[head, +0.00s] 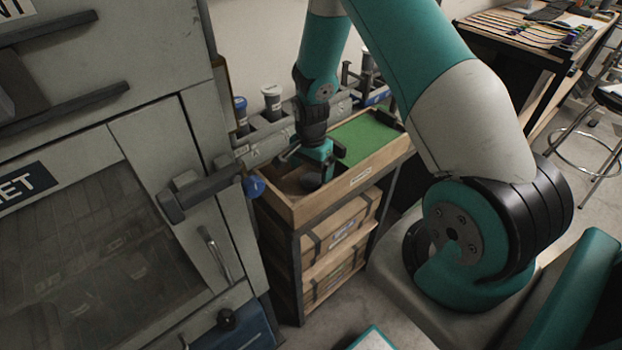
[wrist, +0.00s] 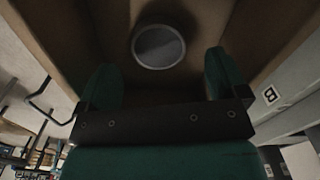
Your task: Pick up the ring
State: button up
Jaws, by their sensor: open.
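The ring (wrist: 158,46) shows in the wrist view as a pale grey round rim with a darker grey centre. It lies in a brown wooden tray (wrist: 90,25), ahead of the gap between my fingers. My gripper (wrist: 160,76) is open, with one green finger on each side and nothing between them. In the head view my gripper (head: 314,172) points down into the near left part of the wooden tray (head: 335,200). I cannot make out the ring there.
A green mat (head: 362,138) covers the tray's right part. Cups (head: 272,100) stand in a grey rack behind it. A grey machine with a protruding lever (head: 205,193) and blue knob (head: 253,187) is close on the left. Wooden boxes (head: 335,245) fill the shelves below.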

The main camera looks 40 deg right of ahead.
aim_at(311, 178)
jog(key=shift+f+p, duration=0.3)
jog(key=shift+f, duration=1.4)
jog(key=c, duration=1.1)
jog(key=shift+r, duration=0.15)
